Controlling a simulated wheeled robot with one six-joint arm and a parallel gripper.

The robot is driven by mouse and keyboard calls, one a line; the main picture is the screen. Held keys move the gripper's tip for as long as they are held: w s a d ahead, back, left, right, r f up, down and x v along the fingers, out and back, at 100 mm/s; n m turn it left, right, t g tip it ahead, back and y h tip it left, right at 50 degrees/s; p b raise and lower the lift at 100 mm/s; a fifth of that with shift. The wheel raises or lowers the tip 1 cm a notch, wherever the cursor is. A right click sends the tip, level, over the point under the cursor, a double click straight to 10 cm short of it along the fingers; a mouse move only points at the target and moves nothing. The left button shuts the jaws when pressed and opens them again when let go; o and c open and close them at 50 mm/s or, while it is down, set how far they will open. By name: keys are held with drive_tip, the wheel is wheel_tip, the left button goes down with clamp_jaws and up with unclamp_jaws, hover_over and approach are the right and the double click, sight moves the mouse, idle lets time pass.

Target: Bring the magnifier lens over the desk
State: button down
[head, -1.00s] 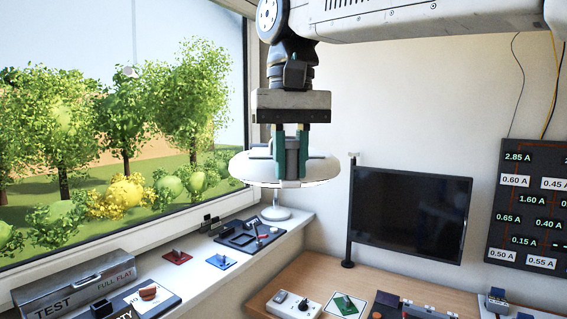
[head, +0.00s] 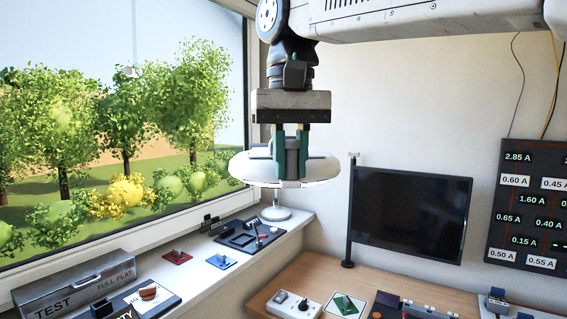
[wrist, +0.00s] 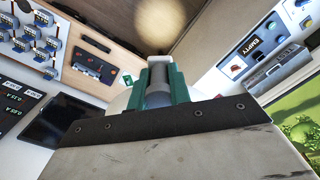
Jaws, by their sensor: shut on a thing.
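The magnifier lens (head: 252,168) is a wide white disc with a grey grip (head: 292,160) standing up from its middle. My gripper (head: 292,172) points down and is shut on this grip, a green-edged finger on each side. The disc hangs roughly level, above the windowsill's far end and left of the desk (head: 318,268) in the picture. In the wrist view the grip (wrist: 158,88) sits between the fingers, and only part of the pale disc (wrist: 121,101) shows. The wooden desk is at the lower right of the head view.
A pale round-based stand (head: 275,213) is on the windowsill below the disc. A dark monitor (head: 411,215) on a post (head: 350,220) stands behind the desk, right of the disc. A current-reading board (head: 530,210) hangs at far right. Small devices line the sill and desk.

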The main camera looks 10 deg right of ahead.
drive_tip(key=d, duration=0.9)
idle(1.0)
drive_tip(key=shift+w, duration=0.1)
drive_tip(key=shift+d, duration=0.1)
drive_tip(key=w+d, duration=0.1)
drive_tip(key=d, duration=0.8)
idle(0.8)
drive_tip(key=shift+w, duration=0.1)
drive_tip(key=w+d, duration=0.2)
drive_tip(key=d, duration=0.6)
drive_tip(key=shift+w+d, duration=0.15)
drive_tip(key=shift+d, duration=0.2)
idle(0.7)
drive_tip(key=shift+d, duration=0.1)
